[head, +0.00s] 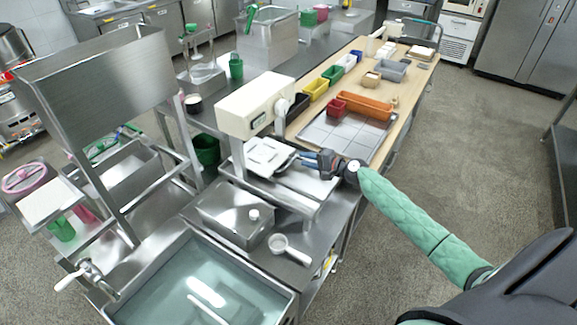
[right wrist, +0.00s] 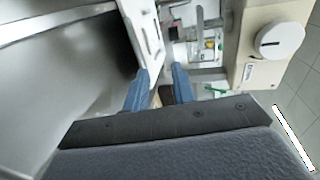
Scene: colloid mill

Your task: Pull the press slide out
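The press has a cream head (head: 254,103) and, under it, a flat white slide (head: 268,155) on a steel base. The slide is also in the right wrist view as a white plate (right wrist: 143,35). My right gripper (head: 304,158) is at the right side of the press, its blue fingers pointing at the slide's right edge. In the right wrist view its fingers (right wrist: 160,80) are apart, with the white plate's near end by the left finger and partly between them. I see no clear grip on it. My left gripper is out of view.
A steel box (head: 228,217), a white-handled scoop (head: 290,249) and a water-filled sink (head: 200,285) lie nearer. A grey tray (head: 345,137) and an orange bin (head: 364,106) are behind my right gripper. The floor at right is clear.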

